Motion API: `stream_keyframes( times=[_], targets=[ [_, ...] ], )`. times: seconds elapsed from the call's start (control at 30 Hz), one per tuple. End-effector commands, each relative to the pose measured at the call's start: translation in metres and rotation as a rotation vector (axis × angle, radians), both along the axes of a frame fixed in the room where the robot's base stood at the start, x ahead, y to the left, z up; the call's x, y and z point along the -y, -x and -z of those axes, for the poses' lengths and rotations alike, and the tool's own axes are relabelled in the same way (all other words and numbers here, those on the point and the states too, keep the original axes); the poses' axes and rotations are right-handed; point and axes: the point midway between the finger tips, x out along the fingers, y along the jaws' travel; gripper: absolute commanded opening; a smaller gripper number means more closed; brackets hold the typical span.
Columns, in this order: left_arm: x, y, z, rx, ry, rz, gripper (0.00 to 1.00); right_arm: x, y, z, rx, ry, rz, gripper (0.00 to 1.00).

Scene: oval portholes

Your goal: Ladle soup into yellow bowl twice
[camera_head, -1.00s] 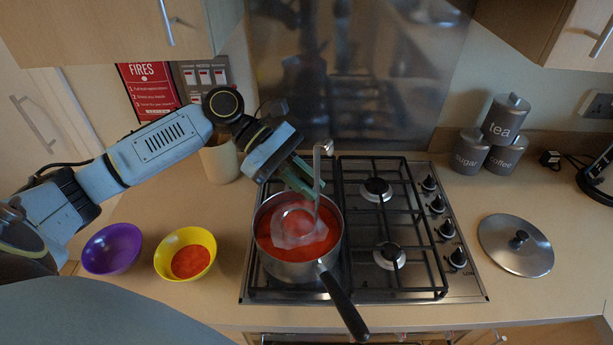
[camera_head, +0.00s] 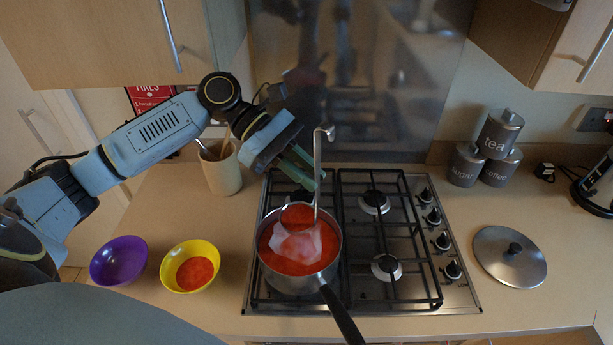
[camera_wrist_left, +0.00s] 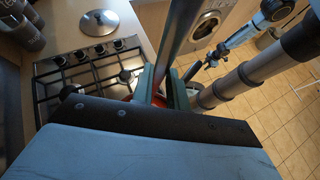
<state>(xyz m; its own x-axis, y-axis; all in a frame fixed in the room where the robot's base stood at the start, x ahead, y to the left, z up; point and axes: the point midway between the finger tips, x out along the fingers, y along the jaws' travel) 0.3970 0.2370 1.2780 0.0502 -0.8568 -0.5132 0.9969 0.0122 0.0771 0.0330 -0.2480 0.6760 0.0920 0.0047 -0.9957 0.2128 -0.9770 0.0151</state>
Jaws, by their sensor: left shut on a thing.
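My left gripper (camera_head: 308,174) is shut on the upright handle of the metal ladle (camera_head: 318,158), above the pot. The handle also shows between the fingers in the left wrist view (camera_wrist_left: 178,45). The ladle's bowl end is at the back of the steel pot (camera_head: 334,262); its rim shows, but how much it holds is unclear. The pot holds red soup (camera_head: 280,262) with a pale patch on it. The yellow bowl (camera_head: 171,250) stands left of the hob with some red soup inside. A slim arm of mine shows in the wrist view, its jaws (camera_wrist_left: 191,70) too small to read.
An empty purple bowl (camera_head: 112,272) stands left of the yellow one. The pot's black handle (camera_head: 342,315) points to the front. A utensil crock (camera_head: 222,176) stands behind the bowls. A lid (camera_head: 495,262) and canisters (camera_head: 497,135) are at right. The counter between bowl and hob is clear.

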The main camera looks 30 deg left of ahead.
Motion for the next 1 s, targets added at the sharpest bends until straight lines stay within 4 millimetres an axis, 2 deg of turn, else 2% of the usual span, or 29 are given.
stream_keyframes(
  times=[0.37,1.0],
  targets=[
    [-0.003,0.002,0.001,0.000,-0.001,-0.001,0.00,0.000,0.000,0.000,0.000,0.000,0.000,0.35],
    [-0.066,0.053,0.002,-0.006,-0.002,-0.002,0.00,0.001,0.000,0.000,-0.001,0.001,0.000,0.35]
  ],
)
